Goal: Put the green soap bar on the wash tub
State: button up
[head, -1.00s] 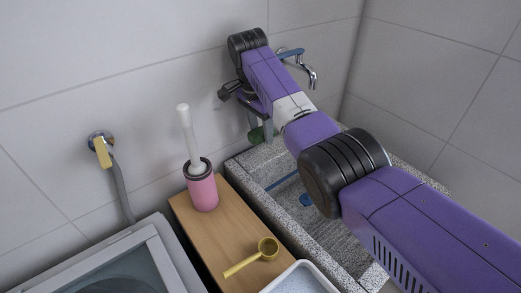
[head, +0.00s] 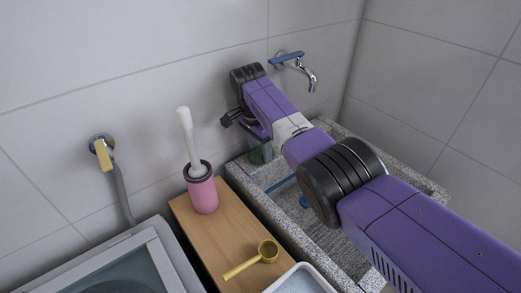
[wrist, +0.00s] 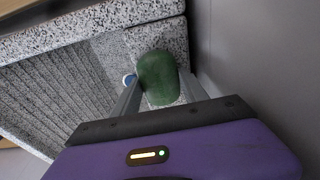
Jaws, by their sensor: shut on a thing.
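The green soap bar (wrist: 157,78) is between the two grey fingers of my gripper (wrist: 160,88) in the wrist view, and the gripper is shut on it. In the head view the soap (head: 257,157) shows only as a small dark green patch under the wrist. The wash tub (head: 262,207) is a speckled grey stone basin with a ribbed slope inside. The soap is at the tub's back left corner, over speckled stone in the wrist view (wrist: 90,18). I cannot tell whether it touches the stone. My arm hides part of the tub.
A wooden bench (head: 215,232) left of the tub holds a pink brush holder (head: 203,192) with a white brush and a yellow ladle (head: 262,253). A pale tray (head: 300,281) stands at the front. A wall tap (head: 305,72) is behind the tub. Walls close off the back and right.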

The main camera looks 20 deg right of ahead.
aim_at(256, 153)
jog(key=o, duration=1.4)
jog(key=shift+f, duration=0.1)
jog(key=r, duration=0.4)
jog(key=a+r, duration=0.1)
jog(key=r, duration=0.7)
jog(key=shift+s+a+r, duration=0.1)
jog(key=shift+s+a, duration=0.15)
jog(key=shift+a, duration=0.1)
